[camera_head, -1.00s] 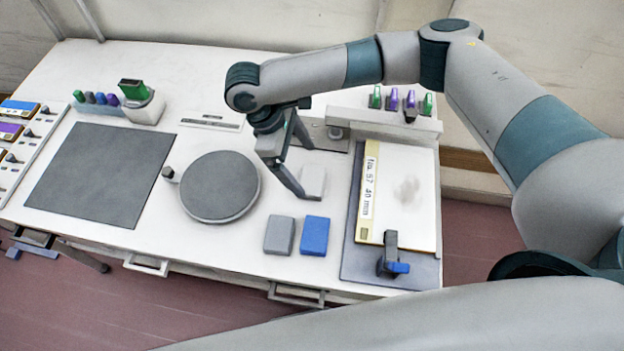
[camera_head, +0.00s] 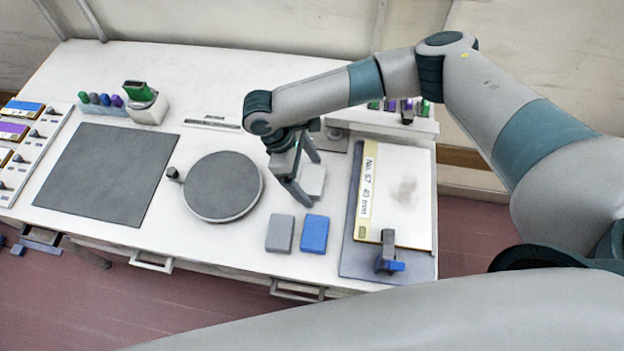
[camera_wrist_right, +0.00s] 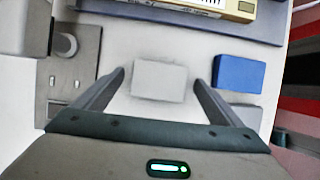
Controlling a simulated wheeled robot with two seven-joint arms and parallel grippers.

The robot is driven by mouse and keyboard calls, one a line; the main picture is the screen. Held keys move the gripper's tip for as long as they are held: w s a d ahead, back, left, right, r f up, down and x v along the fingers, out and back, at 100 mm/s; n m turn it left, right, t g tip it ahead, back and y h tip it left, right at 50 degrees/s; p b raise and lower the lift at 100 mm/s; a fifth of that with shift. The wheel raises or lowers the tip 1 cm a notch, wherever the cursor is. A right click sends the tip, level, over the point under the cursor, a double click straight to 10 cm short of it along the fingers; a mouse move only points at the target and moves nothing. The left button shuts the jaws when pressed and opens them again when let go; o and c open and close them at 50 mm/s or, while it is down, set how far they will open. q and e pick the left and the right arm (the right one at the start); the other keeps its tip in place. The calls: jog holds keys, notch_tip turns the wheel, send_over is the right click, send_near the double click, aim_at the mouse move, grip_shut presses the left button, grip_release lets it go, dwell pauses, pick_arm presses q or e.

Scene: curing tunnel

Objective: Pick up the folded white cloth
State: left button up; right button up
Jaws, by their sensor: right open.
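The folded white cloth (camera_head: 314,180) is a small pale block lying on the white table, right of the round grey disc. My right gripper (camera_head: 312,182) is open over it in the head view, and its near finger hides part of the cloth. In the right wrist view the cloth (camera_wrist_right: 159,80) lies between and just beyond the two open fingertips (camera_wrist_right: 160,78), with a gap on each side. I cannot tell how high the fingers are above the table. My left gripper is not in view.
A grey block (camera_head: 280,233) and a blue block (camera_head: 314,235) lie just in front of the cloth. A clamped board (camera_head: 408,200) on a dark mat is to the right. The round disc (camera_head: 222,187) is to the left. A rack (camera_head: 390,122) stands behind.

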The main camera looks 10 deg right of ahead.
aim_at(310, 181)
jog(key=c, duration=1.1)
jog(key=shift+r, duration=0.1)
jog(key=shift+r+b, duration=0.6)
jog(key=shift+r, duration=0.2)
jog(key=shift+s+r+b, duration=0.25)
jog(key=shift+r+b, duration=0.25)
jog(key=shift+r, duration=0.7)
jog(key=s+d+r+b, duration=0.1)
jog(key=s+r, duration=0.1)
jog(key=s, duration=0.1)
jog(key=s+d+r, duration=0.1)
jog(key=s+r, duration=0.1)
jog(key=s, duration=0.2)
jog(key=s+d+r+b, duration=0.1)
jog(key=s+r, duration=0.2)
jog(key=shift+s+b, duration=0.35)
jog(key=shift+s, duration=0.05)
jog(key=shift+o, duration=0.8)
jog(key=shift+c, duration=0.5)
